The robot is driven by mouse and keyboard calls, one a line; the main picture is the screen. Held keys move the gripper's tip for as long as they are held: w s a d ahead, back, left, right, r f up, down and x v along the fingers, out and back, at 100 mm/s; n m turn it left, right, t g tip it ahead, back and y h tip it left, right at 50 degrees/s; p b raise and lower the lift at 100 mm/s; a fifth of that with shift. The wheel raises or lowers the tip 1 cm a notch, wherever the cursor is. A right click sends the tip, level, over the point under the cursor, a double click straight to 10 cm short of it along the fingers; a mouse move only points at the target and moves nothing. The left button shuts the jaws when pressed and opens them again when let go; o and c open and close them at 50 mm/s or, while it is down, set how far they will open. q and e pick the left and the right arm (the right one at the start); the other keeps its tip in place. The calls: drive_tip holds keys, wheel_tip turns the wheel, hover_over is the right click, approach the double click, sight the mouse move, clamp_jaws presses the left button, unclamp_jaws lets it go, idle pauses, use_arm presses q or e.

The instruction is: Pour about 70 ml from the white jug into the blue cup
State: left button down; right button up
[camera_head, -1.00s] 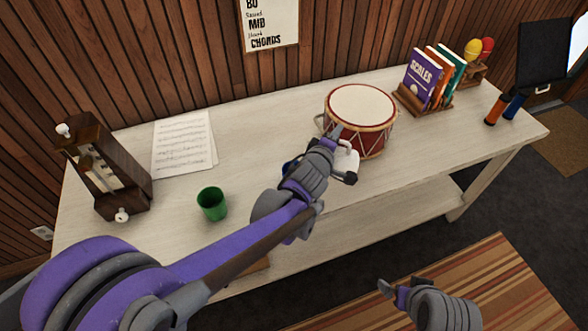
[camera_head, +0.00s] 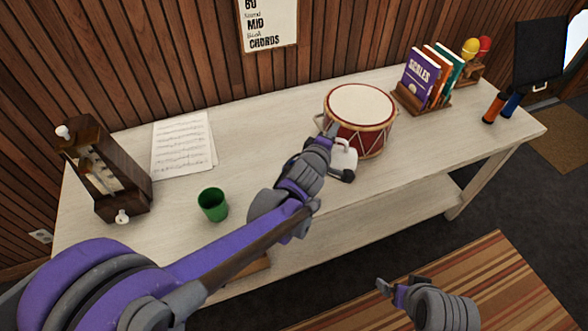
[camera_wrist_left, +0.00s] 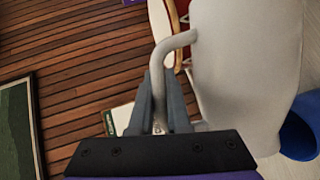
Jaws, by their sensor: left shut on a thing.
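My left gripper (camera_head: 331,134) is shut on the handle of the white jug (camera_head: 345,157), in front of the drum. In the left wrist view the jug (camera_wrist_left: 245,65) fills the right side, its handle between the fingers (camera_wrist_left: 160,105). My arm partly hides the jug in the head view; I cannot tell its exact tilt or any liquid. The blue cup (camera_wrist_left: 299,132) shows at the right edge of the wrist view, partly behind the jug; in the head view my left arm mostly hides it. My right gripper (camera_head: 390,289) is away from the table, low in the head view; its opening is unclear.
A green cup (camera_head: 212,205) stands left of my left arm. A red drum (camera_head: 361,143) is close behind the jug.

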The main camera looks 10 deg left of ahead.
use_arm(q)
drive_tip(key=shift+a+r, duration=0.2)
drive_tip(key=shift+a, duration=0.15)
use_arm(e)
drive_tip(key=shift+s+a, duration=0.15)
drive_tip(key=shift+a, duration=0.3)
use_arm(q)
drive_tip(key=shift+s, duration=0.1)
